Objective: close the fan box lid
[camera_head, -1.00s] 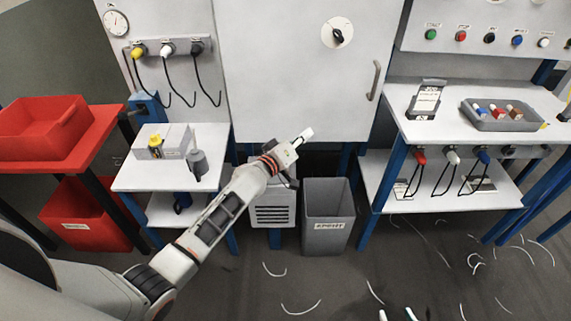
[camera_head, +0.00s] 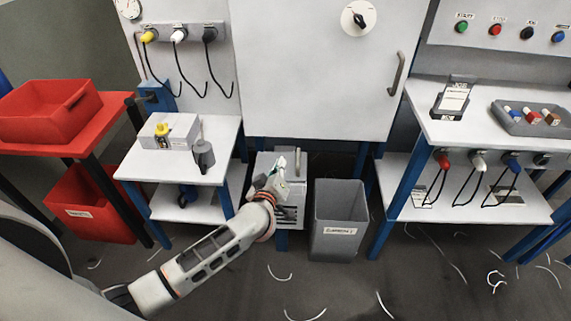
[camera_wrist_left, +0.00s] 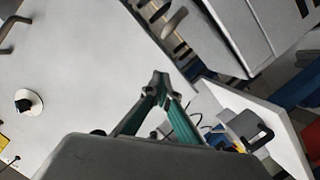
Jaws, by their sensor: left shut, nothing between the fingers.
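The fan box (camera_head: 291,216) is a light grey box with a louvred front, standing low under the cabinet, between the small white table and the grey bin. My left gripper (camera_head: 282,163) is in front of and over its top, and hides part of it. I cannot tell from the head view how far the lid is open. In the left wrist view the fan box (camera_wrist_left: 222,32) fills the top right, with a grey handle and a dark gap beside it. The left gripper's green fingers (camera_wrist_left: 160,80) are shut and empty; contact with the box cannot be made out. My right gripper is not in view.
A grey bin (camera_head: 338,236) stands close right of the fan box. The white table (camera_head: 205,165) with a small box and a grey holder stands left. The cabinet door (camera_head: 310,95) is behind. Scraps lie on the floor.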

